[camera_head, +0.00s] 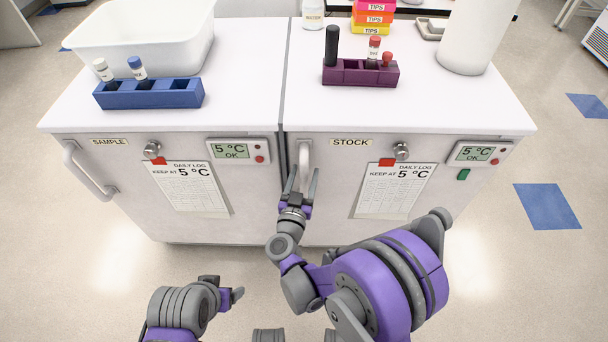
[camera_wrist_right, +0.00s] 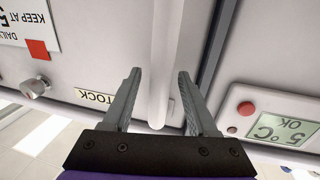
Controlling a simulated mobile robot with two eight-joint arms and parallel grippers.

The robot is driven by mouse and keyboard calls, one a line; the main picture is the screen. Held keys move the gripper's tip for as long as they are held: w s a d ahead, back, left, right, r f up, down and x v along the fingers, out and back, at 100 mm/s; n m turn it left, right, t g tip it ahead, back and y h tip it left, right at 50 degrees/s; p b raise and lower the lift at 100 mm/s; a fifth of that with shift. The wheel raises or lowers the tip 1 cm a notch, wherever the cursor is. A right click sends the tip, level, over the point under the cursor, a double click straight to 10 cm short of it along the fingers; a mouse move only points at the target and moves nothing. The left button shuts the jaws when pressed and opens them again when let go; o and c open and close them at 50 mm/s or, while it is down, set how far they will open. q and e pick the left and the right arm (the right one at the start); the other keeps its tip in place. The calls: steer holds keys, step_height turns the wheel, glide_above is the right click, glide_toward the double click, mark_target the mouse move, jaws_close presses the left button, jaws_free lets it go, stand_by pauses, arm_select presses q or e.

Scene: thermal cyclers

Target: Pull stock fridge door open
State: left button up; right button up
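The stock fridge door (camera_head: 330,200) is the right-hand white front, labelled STOCK, and looks shut. Its pale vertical handle (camera_head: 304,155) is at the door's left edge. My right gripper (camera_head: 303,173) is at this handle with its fingers apart. In the right wrist view the handle (camera_wrist_right: 163,90) runs between the two open fingers of the right gripper (camera_wrist_right: 160,74), with a gap showing on each side. My left gripper (camera_head: 236,295) is low at the left, away from the doors; its fingers are too unclear to judge.
The sample fridge (camera_head: 130,205) stands directly left, with its own handle (camera_head: 88,172). On top are a white tub (camera_head: 140,45), a blue rack (camera_head: 150,97) and a purple rack (camera_head: 360,76) with tubes. Log sheets hang on both doors. Floor in front is clear.

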jaws_close()
stand_by(1.2)
